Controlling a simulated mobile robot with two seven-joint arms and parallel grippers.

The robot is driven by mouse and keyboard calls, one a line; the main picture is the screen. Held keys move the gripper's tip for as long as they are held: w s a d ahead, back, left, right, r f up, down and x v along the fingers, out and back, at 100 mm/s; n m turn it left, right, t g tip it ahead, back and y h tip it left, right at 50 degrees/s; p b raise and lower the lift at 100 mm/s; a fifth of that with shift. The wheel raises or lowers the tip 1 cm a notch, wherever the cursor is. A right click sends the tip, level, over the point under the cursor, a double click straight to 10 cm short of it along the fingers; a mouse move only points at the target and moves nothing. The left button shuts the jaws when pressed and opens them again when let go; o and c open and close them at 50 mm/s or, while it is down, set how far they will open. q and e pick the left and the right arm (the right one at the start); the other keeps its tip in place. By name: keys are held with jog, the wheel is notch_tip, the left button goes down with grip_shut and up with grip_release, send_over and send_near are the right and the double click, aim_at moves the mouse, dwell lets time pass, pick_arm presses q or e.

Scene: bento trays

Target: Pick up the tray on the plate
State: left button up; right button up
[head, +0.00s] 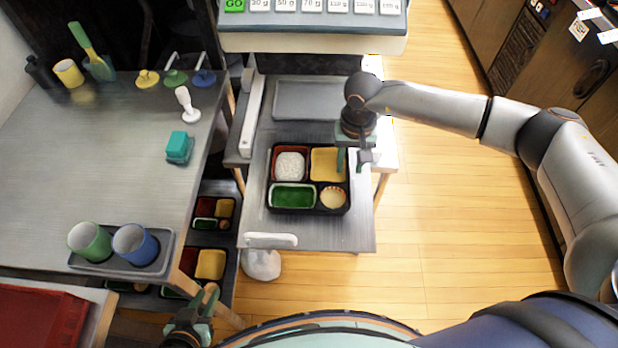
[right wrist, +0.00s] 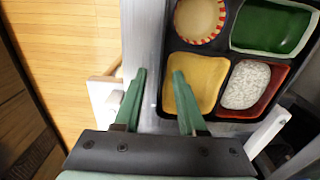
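A black bento tray (head: 308,211) rests flat on a grey metal surface (head: 350,232) in the middle of the head view. It has a white rice-like filling in a red compartment, plus yellow, green and round striped-rim compartments. In the right wrist view the tray (right wrist: 222,48) lies at the upper right. My right gripper (head: 353,160) is at the tray's upper right side. Its fingers are apart in the right wrist view (right wrist: 158,100), one over the yellow compartment's edge and the other outside the tray. Contact is unclear. My left gripper (head: 205,299) is low in the head view, away from the tray; its opening is unclear.
An empty grey tray (head: 305,100) lies behind the bento tray. A panel with weight labels (head: 312,18) stands at the back. The left table holds two cups (head: 135,244) on a tray, a teal block (head: 179,147) and utensils. More bento trays (head: 214,212) sit below it.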

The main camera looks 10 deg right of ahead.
jog(key=shift+f, duration=0.6)
grip_shut()
dwell(1.0)
